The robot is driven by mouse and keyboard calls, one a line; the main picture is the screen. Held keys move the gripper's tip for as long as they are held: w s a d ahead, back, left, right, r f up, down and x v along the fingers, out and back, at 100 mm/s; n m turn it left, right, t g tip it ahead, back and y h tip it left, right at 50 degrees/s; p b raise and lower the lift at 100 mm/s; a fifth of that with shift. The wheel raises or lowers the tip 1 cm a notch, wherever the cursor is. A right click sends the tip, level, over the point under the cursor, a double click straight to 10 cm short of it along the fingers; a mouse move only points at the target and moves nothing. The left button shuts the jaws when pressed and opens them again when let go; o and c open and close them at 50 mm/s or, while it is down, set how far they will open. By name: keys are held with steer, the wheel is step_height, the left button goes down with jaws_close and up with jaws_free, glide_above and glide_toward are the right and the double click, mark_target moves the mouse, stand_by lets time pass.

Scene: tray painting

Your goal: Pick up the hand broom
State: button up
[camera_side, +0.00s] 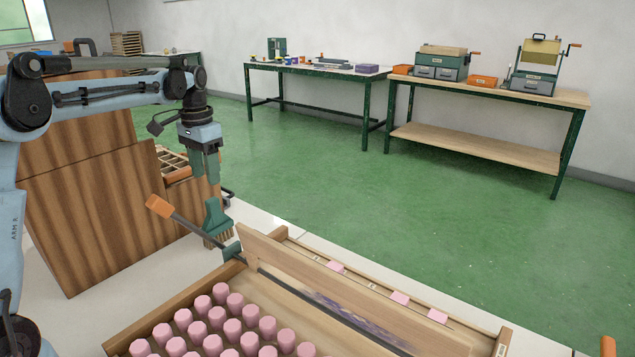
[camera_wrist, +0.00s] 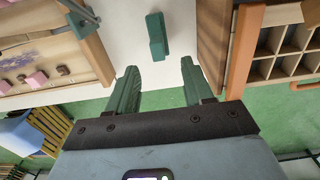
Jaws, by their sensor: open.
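The hand broom (camera_side: 217,216) is green with tan bristles and stands upright, bristles down, on the white table near the corner of the wooden tray. It also shows in the wrist view (camera_wrist: 157,36) as a green block on the white surface, beyond my fingertips and roughly in line with the gap between them. My gripper (camera_side: 209,182) points down just above the broom in the side view. In the wrist view my gripper (camera_wrist: 158,66) has its two green fingers apart, with nothing between them. Whether the fingertips overlap the broom's top in height is hard to tell.
A lever with an orange handle (camera_side: 160,206) slants close beside the broom. The wooden tray (camera_side: 160,316) holds several pink pegs, with an upright board (camera_side: 345,290) along it. Tall brown wooden panels (camera_side: 100,205) stand left of the gripper. White table shows around the broom.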

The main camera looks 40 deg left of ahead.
mark_target(212, 199)
steer(key=f, duration=1)
steer(key=shift+w+d+f, duration=0.1)
steer(key=shift+d+f, duration=0.1)
steer(key=shift+f, duration=0.05)
jaws_close()
